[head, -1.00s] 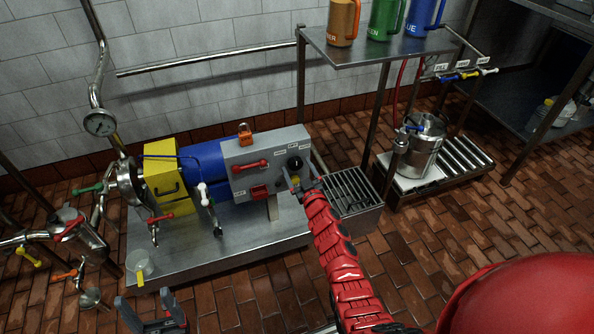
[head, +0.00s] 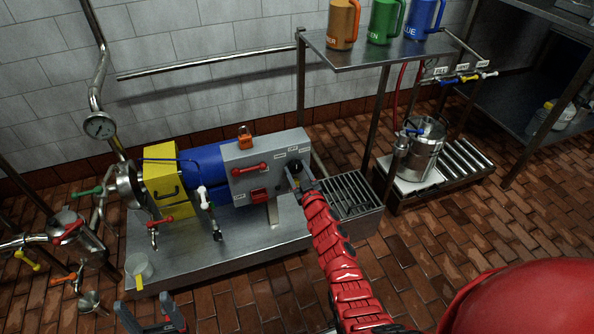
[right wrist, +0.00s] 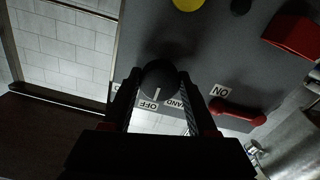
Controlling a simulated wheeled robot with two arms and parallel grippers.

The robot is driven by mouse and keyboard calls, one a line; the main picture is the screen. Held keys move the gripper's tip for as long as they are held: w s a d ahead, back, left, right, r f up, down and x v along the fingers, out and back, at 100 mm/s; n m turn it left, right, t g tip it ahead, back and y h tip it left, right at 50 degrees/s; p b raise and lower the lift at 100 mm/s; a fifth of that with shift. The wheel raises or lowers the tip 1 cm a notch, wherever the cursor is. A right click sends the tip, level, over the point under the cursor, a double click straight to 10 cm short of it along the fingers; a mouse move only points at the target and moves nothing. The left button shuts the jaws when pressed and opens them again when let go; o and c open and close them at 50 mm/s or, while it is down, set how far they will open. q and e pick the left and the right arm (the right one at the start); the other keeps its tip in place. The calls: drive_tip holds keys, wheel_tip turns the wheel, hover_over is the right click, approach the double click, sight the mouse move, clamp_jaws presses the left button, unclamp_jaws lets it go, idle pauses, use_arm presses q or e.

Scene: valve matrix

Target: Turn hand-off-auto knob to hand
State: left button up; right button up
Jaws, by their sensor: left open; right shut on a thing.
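The black round knob (right wrist: 158,78) is on the grey panel of the control box (head: 262,150). It has a white pointer line. In the right wrist view the line points down toward the OFF label (right wrist: 149,105), with the HAND label (right wrist: 177,102) just right of it. My right gripper (right wrist: 160,88) is shut on the knob, one finger on each side. In the head view the knob (head: 296,167) is partly hidden by my right gripper (head: 302,183). My left gripper (head: 149,307) is open and empty at the bottom left, away from the box.
Red handles sit on the panel left of the knob, one by the ON label (right wrist: 220,91). A metal grate (head: 350,195) is right of the box. Red, green and white valve levers crowd the left side.

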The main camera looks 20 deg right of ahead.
drive_tip(key=n+b, duration=0.2)
drive_tip(key=n, duration=0.3)
drive_tip(key=shift+f, duration=0.15)
drive_tip(key=shift+r+n+b, duration=0.2)
drive_tip(key=shift+n+b, duration=0.8)
drive_tip(key=shift+n, duration=1.4)
drive_tip(key=shift+d, duration=0.1)
drive_tip(key=o, duration=1.4)
drive_tip(key=shift+c, duration=0.2)
